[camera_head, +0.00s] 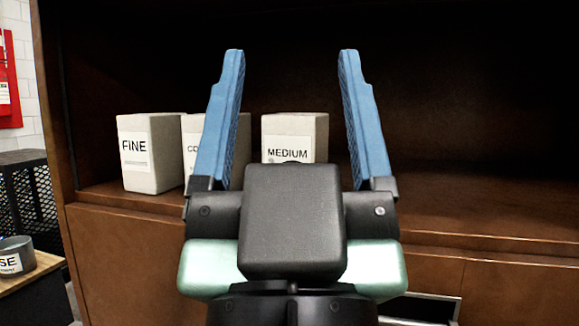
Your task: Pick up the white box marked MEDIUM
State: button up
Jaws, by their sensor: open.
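The white box marked MEDIUM (300,128) stands upright on the wooden shelf, and its label faces me. My gripper (291,60) is open, with its two blue fingers spread wide and pointing up in the picture. My gripper's dark body hides the lower part of the box. How far the fingertips are from the box in depth, I cannot tell.
A white box marked FINE (160,165) and a second white box (193,127), its label partly hidden by my left finger, stand to the left. The shelf (480,215) is clear on the right. A round grey container (18,250) sits at lower left.

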aim_at(303, 138)
jog(key=j+z, duration=0.1)
jog(key=z, duration=0.2)
jog(key=j+z, duration=0.1)
jog(key=z, duration=0.2)
jog(key=j+z, duration=0.1)
jog(key=j, duration=0.35)
jog(key=j+z, duration=0.15)
jog(key=j, duration=0.3)
jog(key=k+j+z, duration=0.1)
jog(key=j, duration=0.35)
jog(key=k+j+z, duration=0.1)
jog(key=j, duration=0.35)
jog(key=k+j+z, duration=0.1)
jog(key=j, duration=0.35)
jog(key=i+j, duration=0.25)
jog(key=i, duration=0.2)
